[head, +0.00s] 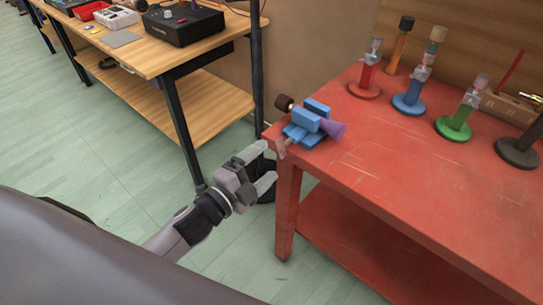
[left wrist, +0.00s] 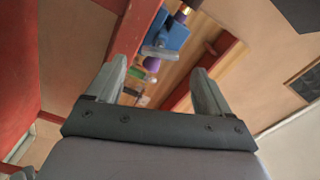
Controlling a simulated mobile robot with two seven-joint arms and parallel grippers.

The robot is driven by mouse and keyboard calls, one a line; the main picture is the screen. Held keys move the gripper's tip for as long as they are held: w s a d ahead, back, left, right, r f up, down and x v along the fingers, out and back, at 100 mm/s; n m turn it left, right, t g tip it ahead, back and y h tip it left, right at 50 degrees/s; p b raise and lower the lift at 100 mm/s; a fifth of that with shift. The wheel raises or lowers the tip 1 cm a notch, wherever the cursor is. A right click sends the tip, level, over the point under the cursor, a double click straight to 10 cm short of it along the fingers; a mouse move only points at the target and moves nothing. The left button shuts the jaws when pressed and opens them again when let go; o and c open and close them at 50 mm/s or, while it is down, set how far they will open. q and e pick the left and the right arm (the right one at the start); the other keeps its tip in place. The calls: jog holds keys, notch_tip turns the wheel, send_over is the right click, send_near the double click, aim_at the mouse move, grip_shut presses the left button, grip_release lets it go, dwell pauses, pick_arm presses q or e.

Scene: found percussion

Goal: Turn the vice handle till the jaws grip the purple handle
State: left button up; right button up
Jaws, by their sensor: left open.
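A blue vice (head: 306,119) sits at the near left corner of the red table. A purple handle (head: 334,129) lies between its jaws, its flared end sticking out to the right; a dark brown end (head: 284,103) shows at the other side. I cannot tell whether the jaws touch it. The greyish-pink vice handle (head: 281,149) hangs at the table edge. My left gripper (head: 266,166) is open and empty, just left of and below the vice handle. In the left wrist view the vice (left wrist: 172,36) and the grey vice handle (left wrist: 158,52) show beyond the open fingers.
The red table (head: 385,160) bears several coloured stands, including a red one (head: 364,88), a blue one (head: 409,103) and a green one (head: 454,128). A wooden bench (head: 150,60) with electronic boxes stands at the back left. The floor between is mostly clear.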

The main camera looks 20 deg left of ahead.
pick_arm(q)
jog(key=shift+v, duration=0.9)
jog(key=s+a+f+n+g+y+p, duration=0.1)
jog(key=s+f+n+g+y, duration=0.3)
jog(key=s+f+n, duration=0.9)
jog(key=s+n+g+p, duration=0.1)
jog(key=s+n+g, duration=0.1)
jog(key=n, duration=0.1)
jog(key=shift+s+a+f+g, duration=0.2)
jog(key=shift+s+f+g, duration=0.05)
jog(key=shift+g, duration=0.05)
